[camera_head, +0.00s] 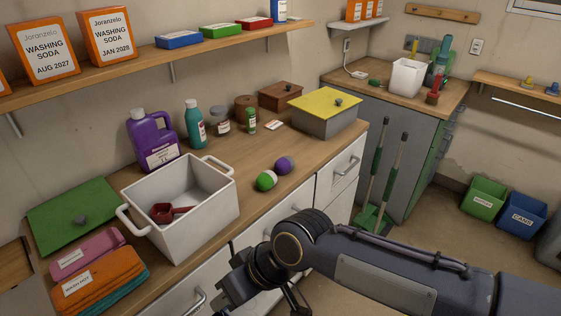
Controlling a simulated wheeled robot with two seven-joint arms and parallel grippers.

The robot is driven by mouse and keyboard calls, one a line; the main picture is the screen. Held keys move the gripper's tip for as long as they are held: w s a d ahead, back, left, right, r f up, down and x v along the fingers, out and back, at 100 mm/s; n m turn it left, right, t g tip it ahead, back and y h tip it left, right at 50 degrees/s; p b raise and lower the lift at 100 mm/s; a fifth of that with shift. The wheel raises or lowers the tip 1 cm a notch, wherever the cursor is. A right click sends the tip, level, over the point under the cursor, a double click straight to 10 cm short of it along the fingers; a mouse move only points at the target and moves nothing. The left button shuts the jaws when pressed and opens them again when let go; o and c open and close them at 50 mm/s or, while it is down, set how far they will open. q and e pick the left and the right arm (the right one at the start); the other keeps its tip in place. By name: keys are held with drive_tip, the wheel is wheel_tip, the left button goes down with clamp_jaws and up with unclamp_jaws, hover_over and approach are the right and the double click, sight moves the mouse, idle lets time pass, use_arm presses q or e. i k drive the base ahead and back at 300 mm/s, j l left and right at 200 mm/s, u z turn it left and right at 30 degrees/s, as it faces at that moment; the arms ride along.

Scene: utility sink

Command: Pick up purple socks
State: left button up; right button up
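The purple socks (284,165) are a small rolled ball on the wooden counter, right of the white bin. A green-and-white rolled ball (265,181) lies beside them, nearer to me. My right arm comes in from the right, and its gripper (262,297) is low in front of the counter drawers, below and apart from the socks. The gripper is dark and partly cut off by the bottom edge, so its opening is unclear. My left gripper is not in view.
The white bin (160,233) holds a red scoop (163,213). Behind stand a purple jug (152,140) and a teal bottle (194,124). A grey box with a yellow lid (326,103) stands right of the socks. Folded cloths (98,280) lie at the front left.

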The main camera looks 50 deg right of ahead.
sight(284, 165)
drive_tip(key=z, duration=1.85)
drive_tip(key=i+l+u, duration=1.05)
